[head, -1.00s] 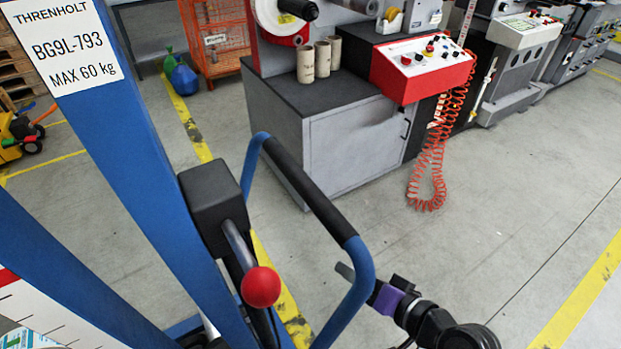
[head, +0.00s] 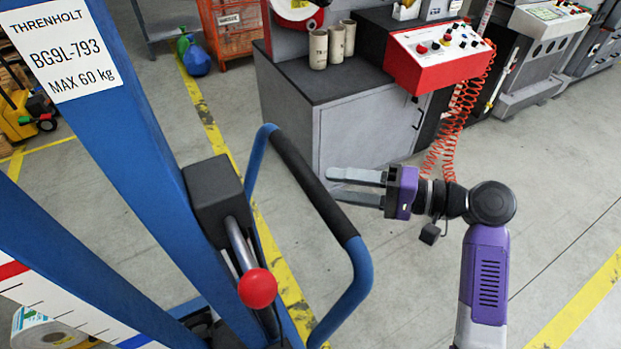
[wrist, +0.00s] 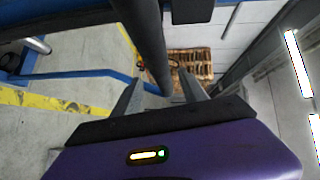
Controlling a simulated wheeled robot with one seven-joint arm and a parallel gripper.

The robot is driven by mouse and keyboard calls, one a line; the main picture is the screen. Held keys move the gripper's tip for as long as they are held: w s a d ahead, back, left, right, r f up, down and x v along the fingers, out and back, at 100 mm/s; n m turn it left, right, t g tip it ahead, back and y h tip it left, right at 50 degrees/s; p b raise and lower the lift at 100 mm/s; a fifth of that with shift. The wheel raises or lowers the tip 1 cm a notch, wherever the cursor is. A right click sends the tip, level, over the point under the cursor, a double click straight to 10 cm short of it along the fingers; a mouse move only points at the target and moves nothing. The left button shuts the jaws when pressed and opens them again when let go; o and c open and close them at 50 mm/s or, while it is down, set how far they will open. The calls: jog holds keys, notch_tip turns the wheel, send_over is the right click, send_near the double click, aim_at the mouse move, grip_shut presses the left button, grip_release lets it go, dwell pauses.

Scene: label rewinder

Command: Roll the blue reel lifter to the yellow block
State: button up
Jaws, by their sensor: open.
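The blue reel lifter (head: 130,150) stands close in front at the left, with a "THRENHOLT BG9L-793 MAX 60 kg" label and a lever with a red knob (head: 257,288). Its blue push handle has a black grip sleeve (head: 312,186). My gripper (head: 335,185) is open, just right of the sleeve, fingers pointing left at it. In the wrist view the dark sleeve (wrist: 147,40) runs into the space between the fingertips (wrist: 160,92); I cannot tell whether they touch it. A yellow thing at the far left edge (head: 14,118), partly cut off, may be the yellow block; I cannot tell.
A grey cabinet (head: 365,130) with cardboard cores (head: 335,42) and a red control panel (head: 440,52) stands behind the handle. Orange coiled cable (head: 462,115) hangs beside it. Yellow floor lines (head: 205,110) cross the open grey floor. An orange cage (head: 230,30) stands at the back.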

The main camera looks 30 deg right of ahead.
aim_at(310, 183)
jog(key=x, duration=0.6)
jog(key=shift+w+a+f+p, duration=0.1)
jog(key=shift+w+a+p, duration=0.1)
jog(key=shift+p, duration=0.15)
grip_shut()
dwell(1.1)
